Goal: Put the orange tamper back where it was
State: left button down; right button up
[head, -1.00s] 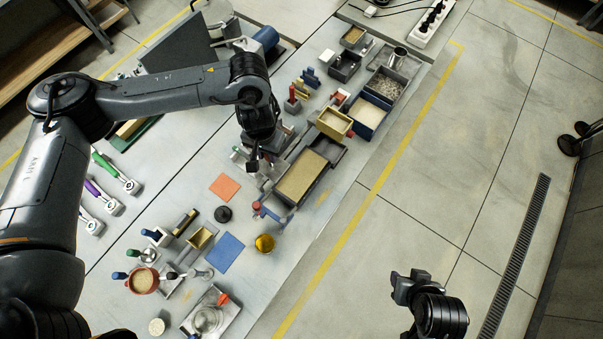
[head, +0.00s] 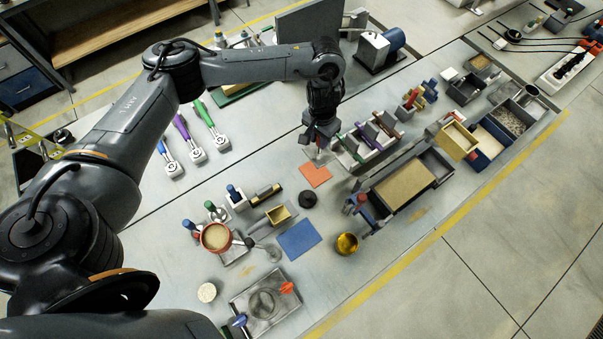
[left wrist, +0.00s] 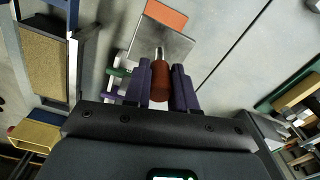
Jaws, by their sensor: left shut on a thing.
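The orange tamper (left wrist: 160,82) has a red-orange handle, a thin metal shaft and a grey square plate. My left gripper (left wrist: 160,88) is shut on its handle; the purple fingers press on both sides. In the head view my left gripper (head: 318,145) points down at the far edge of an orange square mat (head: 315,175). The tamper is mostly hidden there by the gripper. In the left wrist view its plate lies in front of the orange mat (left wrist: 167,14). I cannot tell whether the plate touches the table. My right gripper is out of view.
A rack with several coloured handles (head: 367,138) stands just right of the gripper. A black round piece (head: 308,199), a blue mat (head: 299,239) and a yellow cup (head: 347,243) lie nearer. A long tank (head: 405,187) is to the right. Table left of the orange mat is clear.

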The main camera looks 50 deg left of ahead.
aim_at(317, 153)
pick_arm(q)
notch_tip(317, 153, down, 8)
jog(key=b, duration=0.4)
jog(key=shift+s+a+f, duration=0.1)
jog(key=shift+a, duration=0.05)
jog(key=shift+f+b, duration=0.4)
jog(key=shift+f, duration=0.6)
notch_tip(317, 153, down, 2)
jog(key=shift+f+b, duration=0.3)
jog(key=shift+f, duration=0.1)
jog(key=shift+f, duration=0.15)
jog(key=c, duration=0.9)
grip_release()
